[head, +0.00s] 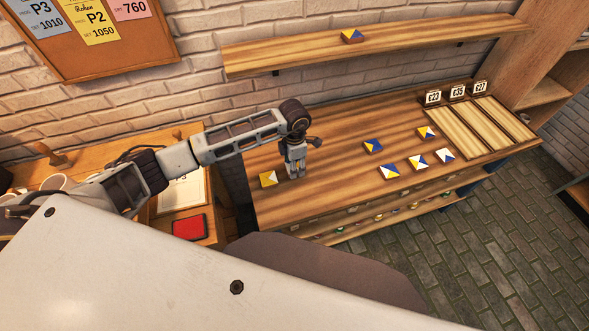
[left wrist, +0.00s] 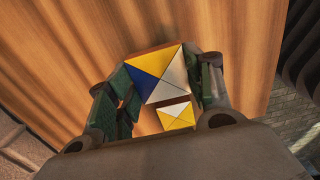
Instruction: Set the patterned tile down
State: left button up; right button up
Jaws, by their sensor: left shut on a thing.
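My left gripper (head: 295,171) points down over the left part of the wooden workbench (head: 330,180). In the left wrist view the fingers (left wrist: 160,92) are shut on a patterned tile (left wrist: 160,72) with yellow, white and blue triangles. In the head view the gripper hides this tile, so I cannot tell whether it touches the bench. A yellow and white tile (head: 268,179) lies on the bench just left of the gripper. It also shows in the left wrist view (left wrist: 177,116), close beside the held tile. My right gripper is not in view.
Several tiles lie to the right, among them a blue and yellow one (head: 373,146). Slatted boards (head: 480,127) with price cards (head: 457,92) fill the bench's right end. A shelf (head: 400,38) with one tile (head: 352,36) hangs above. Bare bench lies between gripper and right-hand tiles.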

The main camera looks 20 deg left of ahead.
pick_arm(q)
jog(key=shift+f, duration=1.55)
jog(key=shift+f, duration=0.15)
jog(key=o, duration=1.1)
